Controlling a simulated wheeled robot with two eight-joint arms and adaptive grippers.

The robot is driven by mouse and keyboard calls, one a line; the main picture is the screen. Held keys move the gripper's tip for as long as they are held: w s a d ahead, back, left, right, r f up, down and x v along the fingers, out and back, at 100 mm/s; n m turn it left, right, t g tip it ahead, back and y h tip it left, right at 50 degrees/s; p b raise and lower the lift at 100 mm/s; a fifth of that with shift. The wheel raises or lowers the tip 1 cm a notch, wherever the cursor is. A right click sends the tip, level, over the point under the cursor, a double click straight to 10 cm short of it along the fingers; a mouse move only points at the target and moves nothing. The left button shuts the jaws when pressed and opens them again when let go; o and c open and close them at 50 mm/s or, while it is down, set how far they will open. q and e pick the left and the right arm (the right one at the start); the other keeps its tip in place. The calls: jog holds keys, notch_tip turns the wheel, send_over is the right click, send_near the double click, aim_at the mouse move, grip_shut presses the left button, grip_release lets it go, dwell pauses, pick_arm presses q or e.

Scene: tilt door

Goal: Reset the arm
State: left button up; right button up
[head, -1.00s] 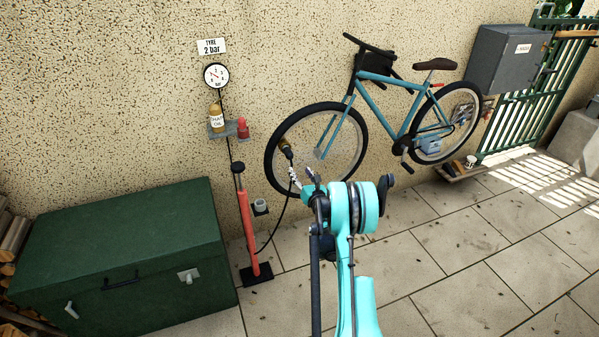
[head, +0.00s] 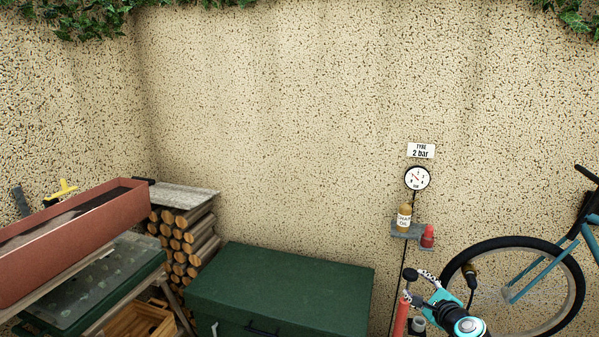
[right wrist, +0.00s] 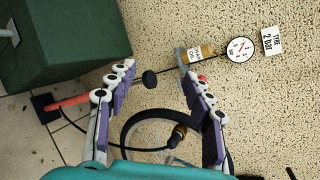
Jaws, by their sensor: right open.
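My right gripper (head: 420,287) is low at the right in the head view, in front of the wall near the red pump (head: 401,316). In the right wrist view its two jointed fingers (right wrist: 157,70) are spread apart with nothing held between them. The pump's dark handle (right wrist: 149,79) appears between the fingertips in that view; I cannot tell the depth between them. My left gripper is out of view.
A green chest (head: 285,290) stands by the wall, left of the pump. A small shelf (head: 408,231) holds a bottle and a red item below a gauge (head: 417,178). A bicycle (head: 520,285) is at right. Stacked logs (head: 185,240) and a reddish trough (head: 80,225) are left.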

jog(key=s+a+r+n+g+y, duration=0.15)
jog(key=s+a+n+g, duration=0.25)
jog(key=s+a+n, duration=0.9)
jog(key=s+a+f+n+g+h, duration=0.1)
jog(key=s+a+f+n, duration=0.1)
jog(key=s+n, duration=0.3)
jog(key=s+a+f+n+g+h, duration=0.1)
jog(key=s+n, duration=0.5)
jog(key=s, duration=0.8)
notch_tip(320, 180, down, 2)
jog(key=shift+s+a+f+n+g, duration=0.25)
jog(key=shift+s+a+n+g, duration=0.1)
jog(key=shift+g, duration=0.45)
